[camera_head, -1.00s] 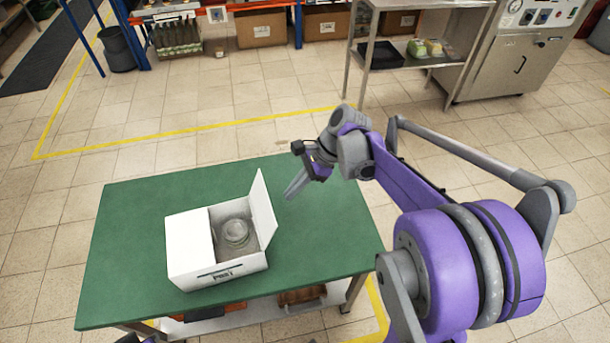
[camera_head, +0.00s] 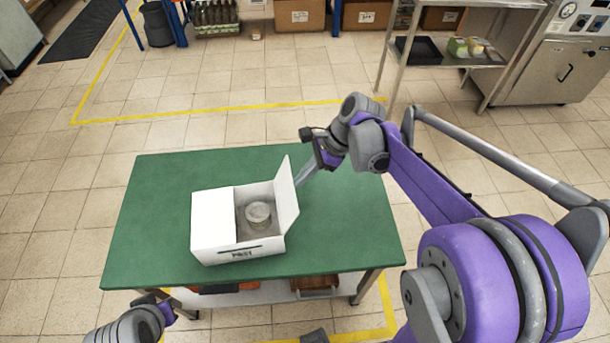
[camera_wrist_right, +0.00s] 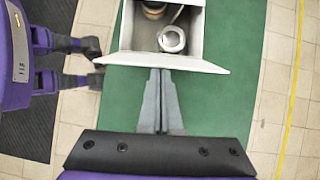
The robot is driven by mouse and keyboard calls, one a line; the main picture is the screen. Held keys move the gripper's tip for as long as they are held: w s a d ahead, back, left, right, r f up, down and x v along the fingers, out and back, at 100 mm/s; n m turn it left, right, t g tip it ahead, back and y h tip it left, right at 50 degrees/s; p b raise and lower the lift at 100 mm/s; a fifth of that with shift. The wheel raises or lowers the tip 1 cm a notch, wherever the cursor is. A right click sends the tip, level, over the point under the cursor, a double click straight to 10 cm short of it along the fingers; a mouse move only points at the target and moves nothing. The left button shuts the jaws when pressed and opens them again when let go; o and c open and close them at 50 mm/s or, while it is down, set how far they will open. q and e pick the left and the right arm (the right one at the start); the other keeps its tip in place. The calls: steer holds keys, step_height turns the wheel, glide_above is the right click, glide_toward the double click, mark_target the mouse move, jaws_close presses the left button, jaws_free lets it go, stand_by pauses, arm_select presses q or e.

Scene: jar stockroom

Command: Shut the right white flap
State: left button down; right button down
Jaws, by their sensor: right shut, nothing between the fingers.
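The white box (camera_head: 240,247) stands on the green table, its left flap (camera_head: 213,212) lying shut over the left half. The right white flap (camera_head: 287,200) stands up, leaning outward, and the right half is open. A glass jar (camera_head: 258,213) sits inside; its round top also shows in the right wrist view (camera_wrist_right: 171,40). My right gripper (camera_head: 302,180) is shut and empty at the outer side of the right flap. In the right wrist view its fingertips (camera_wrist_right: 160,71) meet the flap's edge (camera_wrist_right: 165,62); contact is unclear. My left wrist (camera_head: 140,322) shows at the lower left, its fingers unclear.
The green table (camera_head: 350,235) is bare around the box, with free room to the right and behind. Below it a shelf (camera_head: 262,295) holds brown items. A steel rack (camera_head: 470,60) and a machine (camera_head: 550,70) stand well behind, across the floor.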

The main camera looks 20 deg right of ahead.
steer(key=shift+w+a+r, duration=0.1)
steer(key=shift+a+r, duration=0.05)
steer(key=shift+a, duration=0.15)
steer(key=shift+a+r+h, duration=0.2)
steer(key=shift+a+h, duration=0.15)
steer(key=shift+h, duration=0.15)
steer(key=g+h+b, duration=0.2)
steer(key=h+b, duration=0.1)
steer(key=h, duration=0.6)
glide_above(232, 214)
step_height(232, 214, down, 7)
steer(key=shift+r, duration=0.1)
steer(key=shift+a+f+b, duration=0.3)
steer(key=shift+f, duration=0.35)
steer(key=shift+a+f+b, duration=0.25)
steer(key=shift+a+f, duration=0.05)
steer(key=shift+f, duration=0.35)
steer(key=shift+r, duration=0.1)
